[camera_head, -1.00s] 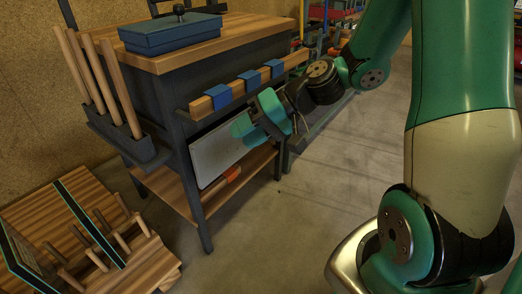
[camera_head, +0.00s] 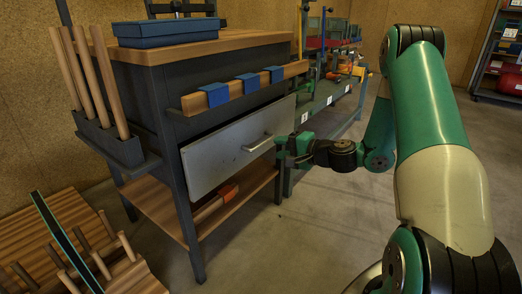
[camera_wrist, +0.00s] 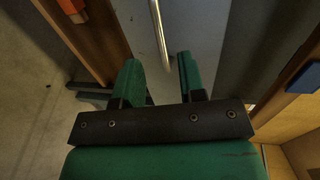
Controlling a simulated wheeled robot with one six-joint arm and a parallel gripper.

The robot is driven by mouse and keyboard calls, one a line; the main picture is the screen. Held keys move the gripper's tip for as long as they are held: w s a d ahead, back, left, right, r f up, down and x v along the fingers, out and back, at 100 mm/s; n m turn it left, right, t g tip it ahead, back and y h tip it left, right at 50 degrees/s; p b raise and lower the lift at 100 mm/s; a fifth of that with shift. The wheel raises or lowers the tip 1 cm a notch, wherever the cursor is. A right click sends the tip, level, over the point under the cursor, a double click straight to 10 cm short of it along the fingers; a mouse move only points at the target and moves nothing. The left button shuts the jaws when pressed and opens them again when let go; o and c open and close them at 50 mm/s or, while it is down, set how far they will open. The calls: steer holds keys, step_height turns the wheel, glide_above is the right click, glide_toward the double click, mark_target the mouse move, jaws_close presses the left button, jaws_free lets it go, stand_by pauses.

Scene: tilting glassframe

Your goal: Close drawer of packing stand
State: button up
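The packing stand (camera_head: 172,120) has a wooden top and dark frame. Its pale grey drawer front (camera_head: 215,155) sits below the wooden rail and appears to stand slightly out, with a dark gap above its left part. A bar handle (camera_head: 258,143) is on the drawer front. My gripper (camera_head: 281,150) is at the right end of the front, close to the handle. In the wrist view, my gripper's two green fingers (camera_wrist: 160,80) are apart, with the handle (camera_wrist: 160,35) running between or just beyond them. I cannot tell whether they touch it.
A wooden rail with blue clips (camera_head: 248,80) juts out above the drawer. A blue box (camera_head: 168,32) stands on top. A holder with wooden rods (camera_head: 110,140) is on the left side. An orange-headed tool (camera_head: 228,192) lies on the lower shelf. Floor in front is clear.

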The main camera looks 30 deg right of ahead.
mark_target(262, 145)
steer(key=b+x, duration=0.1)
steer(key=x, duration=0.7)
steer(key=shift+b, duration=0.3)
jaws_close()
